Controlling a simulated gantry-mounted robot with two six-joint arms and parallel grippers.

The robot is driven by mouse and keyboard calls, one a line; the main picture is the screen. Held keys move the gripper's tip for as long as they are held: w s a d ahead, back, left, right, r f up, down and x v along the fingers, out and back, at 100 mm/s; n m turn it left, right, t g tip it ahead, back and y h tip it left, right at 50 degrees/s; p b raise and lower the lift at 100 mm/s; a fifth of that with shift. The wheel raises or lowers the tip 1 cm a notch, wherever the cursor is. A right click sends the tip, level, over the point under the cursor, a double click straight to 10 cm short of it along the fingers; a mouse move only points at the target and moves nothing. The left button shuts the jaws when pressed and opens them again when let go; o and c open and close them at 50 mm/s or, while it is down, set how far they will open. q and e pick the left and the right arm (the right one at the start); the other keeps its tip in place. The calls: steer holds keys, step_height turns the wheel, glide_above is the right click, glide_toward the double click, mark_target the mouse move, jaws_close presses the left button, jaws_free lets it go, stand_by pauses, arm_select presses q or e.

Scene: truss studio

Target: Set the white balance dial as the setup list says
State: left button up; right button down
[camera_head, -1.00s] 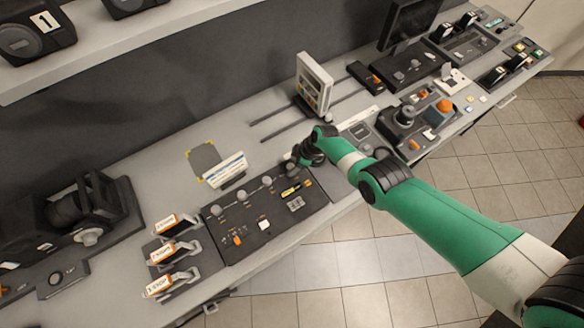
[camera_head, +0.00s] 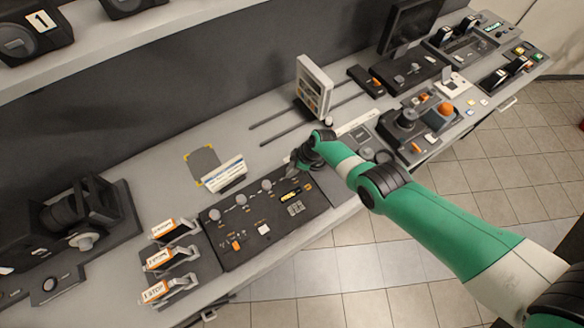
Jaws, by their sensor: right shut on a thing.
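A black control panel (camera_head: 240,250) lies on the bench, with a row of grey round dials (camera_head: 241,200) along its back part. My right gripper (camera_head: 293,168) is at the panel's back right corner, shut on a dial at the right end of that row. The gripper mostly hides this dial, so its setting cannot be read. A small yellow-lit display (camera_head: 291,194) sits just in front of the gripper. A white card with printed lines (camera_head: 224,172) stands behind the panel; its text is too small to read. My left gripper is not in view.
Several levers with orange-and-white tags (camera_head: 164,228) stand left of the panel. A white upright unit (camera_head: 313,87) stands behind my right gripper, by two dark rails. A joystick box (camera_head: 408,120) lies to the right. A grey pad (camera_head: 204,163) lies behind the card.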

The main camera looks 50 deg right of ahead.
steer(key=m+h+p, duration=0.1)
steer(key=m, duration=0.1)
steer(key=shift+s+a+m+p, duration=0.1)
steer(key=shift+m+p, duration=0.3)
steer(key=shift+m+h+p, duration=0.3)
steer(key=shift+m+h, duration=0.1)
steer(key=shift+m, duration=0.5)
steer(key=shift+a+m+h, duration=0.1)
steer(key=shift+m+h, duration=0.2)
steer(key=shift+m, duration=0.6)
steer(key=m+h, duration=0.1)
steer(key=m, duration=0.2)
steer(key=shift+a+f+m+h, duration=0.1)
steer(key=shift+m+h, duration=0.2)
steer(key=m+b, duration=0.1)
steer(key=m, duration=0.1)
steer(key=m+g+h, duration=0.1)
steer(key=m, duration=0.2)
steer(key=shift+m+h+b, duration=0.3)
steer(key=shift+b, duration=0.1)
